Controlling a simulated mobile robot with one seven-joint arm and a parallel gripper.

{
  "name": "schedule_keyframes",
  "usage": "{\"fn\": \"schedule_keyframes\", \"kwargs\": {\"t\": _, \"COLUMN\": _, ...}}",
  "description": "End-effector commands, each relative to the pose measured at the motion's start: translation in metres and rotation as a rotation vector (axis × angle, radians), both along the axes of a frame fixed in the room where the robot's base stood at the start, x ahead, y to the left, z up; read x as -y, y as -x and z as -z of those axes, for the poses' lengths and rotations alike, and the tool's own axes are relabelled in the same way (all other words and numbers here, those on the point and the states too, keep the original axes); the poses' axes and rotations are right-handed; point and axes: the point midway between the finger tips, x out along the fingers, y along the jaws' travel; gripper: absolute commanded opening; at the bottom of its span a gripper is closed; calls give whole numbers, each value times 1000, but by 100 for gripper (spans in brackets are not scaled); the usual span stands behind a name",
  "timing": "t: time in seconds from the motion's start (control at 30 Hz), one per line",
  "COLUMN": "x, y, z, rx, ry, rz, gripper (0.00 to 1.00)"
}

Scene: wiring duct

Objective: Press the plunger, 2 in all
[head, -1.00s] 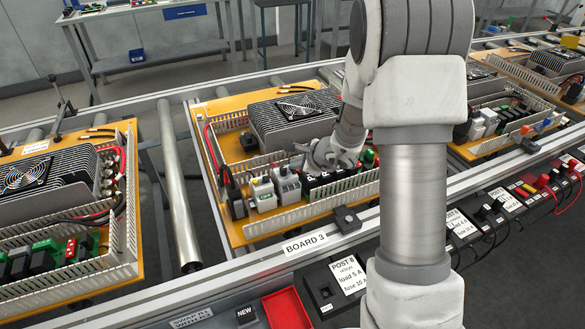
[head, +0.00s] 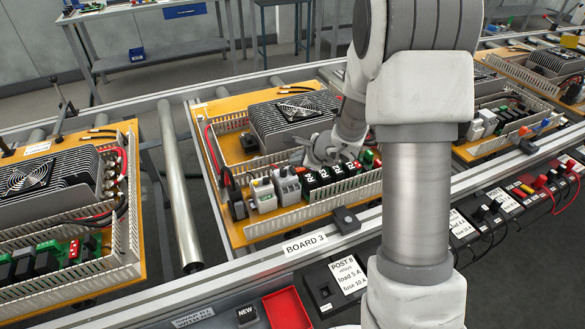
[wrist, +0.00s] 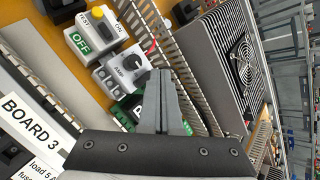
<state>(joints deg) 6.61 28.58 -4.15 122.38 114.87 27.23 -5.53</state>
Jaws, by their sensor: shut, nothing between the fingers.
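I cannot tell for sure which part is the plunger. In the head view, two white devices (head: 263,192) (head: 287,185) stand in the duct of Board 3. My gripper (wrist: 163,73) is shut and empty, its tips in front of the AMP device. In the head view my gripper (head: 315,152) is above the black relays (head: 325,176).
The slotted duct wall (head: 330,199) runs along the devices. A finned heat sink with a fan (head: 295,118) stands behind them. A black block (head: 249,142) is on the board at left. A red tray (head: 287,310) and the BOARD 3 label (head: 305,243) are at the front.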

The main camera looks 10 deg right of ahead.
Motion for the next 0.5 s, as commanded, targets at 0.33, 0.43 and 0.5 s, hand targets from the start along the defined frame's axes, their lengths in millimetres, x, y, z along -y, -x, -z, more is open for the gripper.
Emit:
{"fn": "schedule_keyframes", "kwargs": {"t": 0.33, "x": 0, "y": 0, "z": -39, "rx": 1, "ry": 1, "rz": 0, "gripper": 0}}
{"fn": "schedule_keyframes", "kwargs": {"t": 0.43, "x": 0, "y": 0, "z": -45, "rx": 1, "ry": 0, "rz": 1, "gripper": 0}}
{"fn": "schedule_keyframes", "kwargs": {"t": 0.5, "x": 0, "y": 0, "z": -45, "rx": 1, "ry": 0, "rz": 1, "gripper": 0}}
